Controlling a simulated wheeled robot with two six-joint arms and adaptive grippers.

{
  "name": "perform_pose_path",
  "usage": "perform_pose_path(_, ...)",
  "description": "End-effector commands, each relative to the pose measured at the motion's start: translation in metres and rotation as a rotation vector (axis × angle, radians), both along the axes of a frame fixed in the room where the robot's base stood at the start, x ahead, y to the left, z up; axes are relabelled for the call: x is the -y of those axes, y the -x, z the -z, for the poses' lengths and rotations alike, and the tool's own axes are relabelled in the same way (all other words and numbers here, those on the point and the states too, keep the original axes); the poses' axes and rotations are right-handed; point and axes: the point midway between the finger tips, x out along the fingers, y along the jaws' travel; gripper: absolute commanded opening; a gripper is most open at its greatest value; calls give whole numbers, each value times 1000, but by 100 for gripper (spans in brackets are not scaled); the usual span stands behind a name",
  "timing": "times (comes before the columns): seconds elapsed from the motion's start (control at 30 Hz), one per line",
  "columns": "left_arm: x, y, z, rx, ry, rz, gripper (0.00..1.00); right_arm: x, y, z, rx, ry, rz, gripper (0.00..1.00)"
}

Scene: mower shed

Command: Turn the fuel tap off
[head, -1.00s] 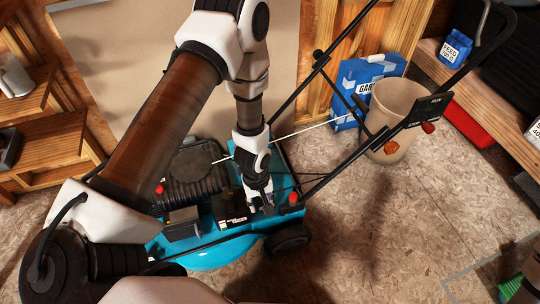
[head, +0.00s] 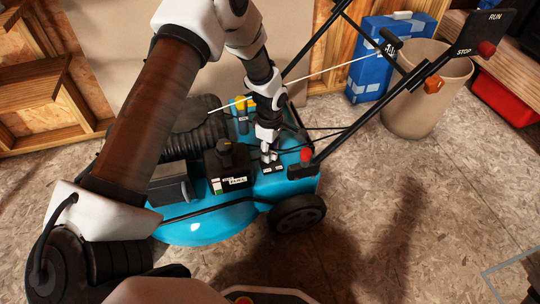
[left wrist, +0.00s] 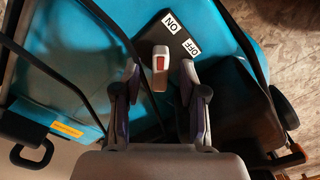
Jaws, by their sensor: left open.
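The fuel tap lever (left wrist: 160,67), pale grey with a red mark, stands out beside a black plate (left wrist: 180,40) with white ON and OFF labels on the teal mower (head: 205,228). In the left wrist view the lever lies between my open left gripper's (left wrist: 160,80) two fingers, with a gap on each side. The ON label (left wrist: 168,23) is beyond the lever and the OFF label (left wrist: 192,48) is to its right. In the head view my left gripper (head: 268,156) points down at the mower deck and hides most of the tap. My right gripper is not in view.
A red knob (head: 306,156) and a black labelled box (head: 228,170) flank the gripper. The handle bars rise at the right to a RUN/STOP panel (head: 485,32). A beige bin (head: 425,95) and a blue box (head: 378,62) stand behind. The floor at right is open.

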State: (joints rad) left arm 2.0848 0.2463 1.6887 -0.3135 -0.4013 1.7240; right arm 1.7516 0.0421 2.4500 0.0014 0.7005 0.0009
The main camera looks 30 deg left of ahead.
Motion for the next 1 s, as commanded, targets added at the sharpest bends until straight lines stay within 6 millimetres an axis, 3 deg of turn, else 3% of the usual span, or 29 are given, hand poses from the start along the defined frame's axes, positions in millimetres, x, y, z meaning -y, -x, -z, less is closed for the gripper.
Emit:
perform_pose_path(0.23, 0, 0, 3, 1, 0, 0, 42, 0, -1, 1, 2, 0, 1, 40)
perform_pose_path(0.27, 0, 0, 3, 1, 0, 0, 35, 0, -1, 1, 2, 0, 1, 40)
perform_pose_path(0.37, 0, 0, 3, 1, 0, 0, 0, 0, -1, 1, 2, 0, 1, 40)
perform_pose_path(0.73, 0, 0, 2, 1, 0, 12, 0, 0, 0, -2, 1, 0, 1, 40)
perform_pose_path(1.0, 0, 1, -1, -2, 0, 109, 0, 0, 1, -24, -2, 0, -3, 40)
